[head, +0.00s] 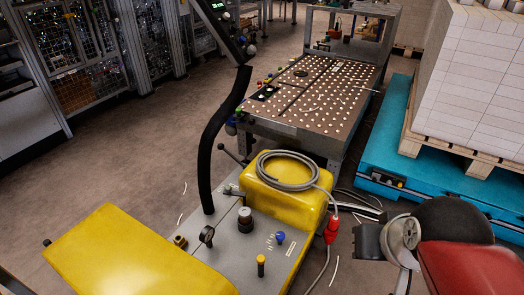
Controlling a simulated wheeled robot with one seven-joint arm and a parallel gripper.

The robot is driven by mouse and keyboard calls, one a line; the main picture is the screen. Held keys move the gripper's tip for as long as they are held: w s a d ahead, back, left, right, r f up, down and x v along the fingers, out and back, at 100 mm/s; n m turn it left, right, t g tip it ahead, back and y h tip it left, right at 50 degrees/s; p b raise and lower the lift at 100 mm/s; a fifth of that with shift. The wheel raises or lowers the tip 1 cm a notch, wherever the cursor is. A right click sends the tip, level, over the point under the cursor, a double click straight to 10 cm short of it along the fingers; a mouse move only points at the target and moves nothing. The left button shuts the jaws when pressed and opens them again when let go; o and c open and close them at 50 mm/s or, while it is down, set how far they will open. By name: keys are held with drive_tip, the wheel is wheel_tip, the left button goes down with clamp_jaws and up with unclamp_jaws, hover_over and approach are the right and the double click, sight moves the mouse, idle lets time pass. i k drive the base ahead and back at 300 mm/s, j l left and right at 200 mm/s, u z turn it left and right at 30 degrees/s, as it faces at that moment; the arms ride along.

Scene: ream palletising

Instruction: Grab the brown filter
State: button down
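I see nothing that I can clearly tell is a brown filter. A small brownish fitting (180,241) sits on the grey deck of the yellow machine, beside a round black gauge-like part (207,236); it is too small to tell what it is. A dark, stepped cylindrical knob (245,218) stands on the same deck. My gripper is not in view.
The yellow machine (125,250) fills the foreground, with a coiled grey cable (285,170) and red plug (332,230). Behind is a perforated work table (320,95). A paper stack (470,80) stands on a pallet at right. Brown floor (110,160) is open at left.

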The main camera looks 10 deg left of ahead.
sight(245, 212)
drive_tip(key=i+l+u, duration=0.6)
drive_tip(key=i+l, duration=0.3)
